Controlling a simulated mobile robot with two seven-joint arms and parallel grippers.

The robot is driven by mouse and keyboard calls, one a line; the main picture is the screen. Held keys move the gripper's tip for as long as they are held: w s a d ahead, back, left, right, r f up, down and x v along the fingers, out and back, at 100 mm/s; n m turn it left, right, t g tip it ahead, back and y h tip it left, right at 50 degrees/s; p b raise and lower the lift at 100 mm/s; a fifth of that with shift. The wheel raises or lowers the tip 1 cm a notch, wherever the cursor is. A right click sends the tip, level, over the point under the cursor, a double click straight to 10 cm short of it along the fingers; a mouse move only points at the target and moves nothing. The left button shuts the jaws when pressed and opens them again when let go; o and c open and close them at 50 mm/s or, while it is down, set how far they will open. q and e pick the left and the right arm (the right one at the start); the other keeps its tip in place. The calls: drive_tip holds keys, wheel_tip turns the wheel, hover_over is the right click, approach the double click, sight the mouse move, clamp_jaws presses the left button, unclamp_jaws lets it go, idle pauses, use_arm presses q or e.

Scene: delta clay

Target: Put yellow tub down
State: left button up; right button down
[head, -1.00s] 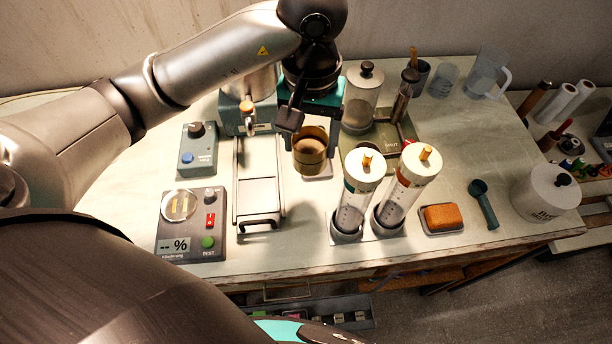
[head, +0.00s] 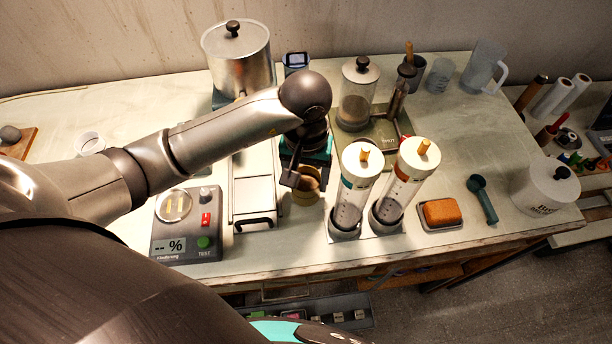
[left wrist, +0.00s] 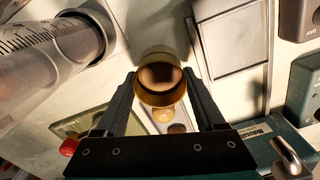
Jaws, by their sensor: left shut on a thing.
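The yellow tub (head: 304,192) is a small round brass-yellow cup with brown material inside. In the head view it is low by the worktop, between the metal tray and the clear cylinders, partly hidden by my left gripper (head: 308,180). In the left wrist view the tub (left wrist: 161,80) sits between the two fingers of my left gripper (left wrist: 160,98), which are shut on it. I cannot tell whether its base touches the worktop. My right gripper is not in view.
Two clear cylinders with white caps (head: 361,160) stand close right of the tub. A metal tray (head: 254,190) and a grey test meter (head: 187,228) lie to its left. An orange sponge (head: 442,212) is farther right. The worktop (head: 290,245) in front is clear.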

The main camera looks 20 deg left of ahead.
use_arm(q)
drive_tip(key=shift+f, duration=0.1)
drive_tip(key=o, duration=1.1)
drive_tip(key=shift+f+b, duration=0.1)
drive_tip(key=shift+b, duration=0.2)
drive_tip(key=o, duration=0.4)
